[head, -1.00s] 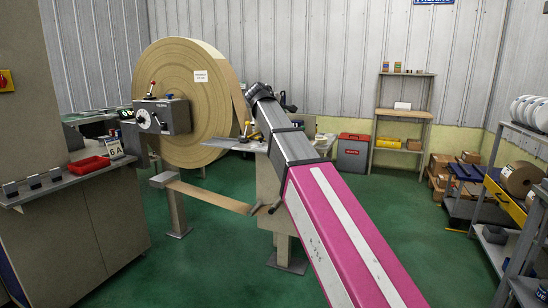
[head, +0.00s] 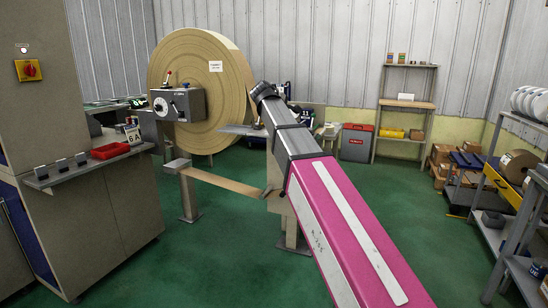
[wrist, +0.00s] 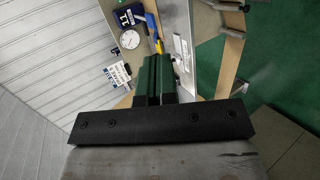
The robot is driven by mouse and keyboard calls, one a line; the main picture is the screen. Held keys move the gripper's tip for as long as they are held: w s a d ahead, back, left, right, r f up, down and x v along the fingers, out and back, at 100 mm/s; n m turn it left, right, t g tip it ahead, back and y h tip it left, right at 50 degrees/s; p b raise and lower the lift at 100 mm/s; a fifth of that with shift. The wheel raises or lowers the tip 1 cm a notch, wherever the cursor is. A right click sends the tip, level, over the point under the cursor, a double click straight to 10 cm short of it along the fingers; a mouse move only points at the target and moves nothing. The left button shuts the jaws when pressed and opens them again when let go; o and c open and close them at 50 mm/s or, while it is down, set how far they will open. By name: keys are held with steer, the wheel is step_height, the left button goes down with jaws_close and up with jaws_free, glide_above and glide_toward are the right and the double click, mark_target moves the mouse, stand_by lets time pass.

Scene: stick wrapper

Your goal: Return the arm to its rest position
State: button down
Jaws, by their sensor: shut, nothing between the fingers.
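My arm (head: 335,225), pink with a white stripe and a grey far section, reaches from the lower right of the head view up to the middle. It is extended in front of the large tan roll and its stand. My gripper (wrist: 161,62) shows in the wrist view as two dark green fingers side by side on a black bar. They are shut and empty. In the head view the fingers cannot be made out beyond the dark end of the arm.
The large tan roll (head: 190,70) stands behind a grey control box (head: 178,104). A low tan bar (head: 222,182) spans two posts left of my arm. A cabinet with a red tray (head: 110,151) is at left. Shelves (head: 510,205) stand at right. Green floor is clear between.

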steer(key=s+d+f+m+g+y, duration=0.1)
steer(key=s+d+f+m+g, duration=0.15)
steer(key=f, duration=0.85)
steer(key=s+d+f+m+g+y, duration=0.1)
steer(key=s+d+f, duration=0.3)
steer(key=f, duration=0.7)
steer(key=s+d+f+m+g+y, duration=0.1)
steer(key=s+d+f+m+g, duration=0.15)
steer(key=f, duration=0.75)
steer(key=s+d+f+m+g+y, duration=0.1)
steer(key=s+d+f+m+g, duration=0.1)
steer(key=s+f, duration=0.8)
steer(key=s+d+f+m+g+y, duration=0.1)
steer(key=s+d+f+m+y, duration=0.1)
steer(key=s+f, duration=0.8)
steer(key=shift+s+d+f+m+g+y, duration=0.15)
steer(key=shift+d+f+m+g+y, duration=0.3)
steer(key=shift+d+m, duration=0.5)
steer(key=shift+a+f, duration=0.1)
